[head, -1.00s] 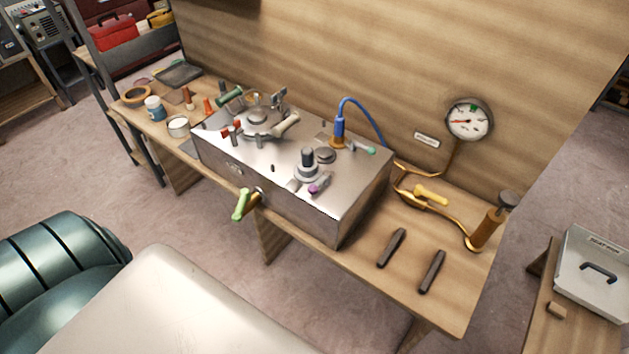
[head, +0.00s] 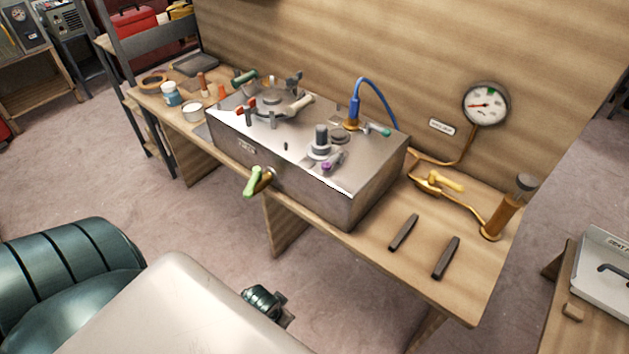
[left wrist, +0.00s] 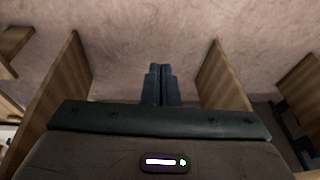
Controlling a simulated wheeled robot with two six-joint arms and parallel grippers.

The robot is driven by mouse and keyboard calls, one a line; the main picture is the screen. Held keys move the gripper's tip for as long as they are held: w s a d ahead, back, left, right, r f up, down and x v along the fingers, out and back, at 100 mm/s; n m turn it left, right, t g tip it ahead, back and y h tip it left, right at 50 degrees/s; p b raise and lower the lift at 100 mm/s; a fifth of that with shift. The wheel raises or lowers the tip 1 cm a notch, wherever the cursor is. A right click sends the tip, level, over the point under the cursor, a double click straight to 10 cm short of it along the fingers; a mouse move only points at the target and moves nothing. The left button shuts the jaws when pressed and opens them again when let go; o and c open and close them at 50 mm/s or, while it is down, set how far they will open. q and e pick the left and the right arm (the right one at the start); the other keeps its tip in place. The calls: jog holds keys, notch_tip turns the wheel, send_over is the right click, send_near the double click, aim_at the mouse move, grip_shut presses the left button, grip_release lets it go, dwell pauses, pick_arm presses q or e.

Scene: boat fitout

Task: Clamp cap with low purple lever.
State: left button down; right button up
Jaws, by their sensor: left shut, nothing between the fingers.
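A grey metal box (head: 300,180) stands on the wooden bench. Near its right front corner is a dark upright cap or fitting (head: 321,140) on a round light base. A low lever with a purple tip (head: 327,167) lies beside it, close to the box top, angled towards the front. I cannot tell whether the cap is clamped. My left gripper (left wrist: 160,72) is shut and empty in the left wrist view, above bare floor with wooden panels either side. A small dark piece of my arm shows low in the head view. My right gripper is not in view.
A green-handled lever (head: 253,182) sticks out from the box front. A blue hose (head: 377,97) rises behind the box top. Two dark bars (head: 446,258), a brass hand pump (head: 508,210) and a gauge (head: 486,104) are to the right. Floor before the bench is clear.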

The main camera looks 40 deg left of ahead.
pick_arm(q)
jog(key=w+r+n+t+h+b, duration=0.1)
jog(key=w+r+t+h, duration=0.2)
jog(key=r, duration=0.6)
jog(key=w+r+n+t+h+b, duration=0.1)
jog(key=w+r+t+h, duration=0.2)
jog(key=r, duration=0.6)
jog(key=w+a+r+n+t, duration=0.7)
jog(key=w+a+r+n, duration=0.3)
jog(key=a+r, duration=0.3)
jog(key=shift+w+a+r+n, duration=0.35)
jog(key=shift+w+a+n, duration=0.1)
jog(key=shift+w, duration=0.45)
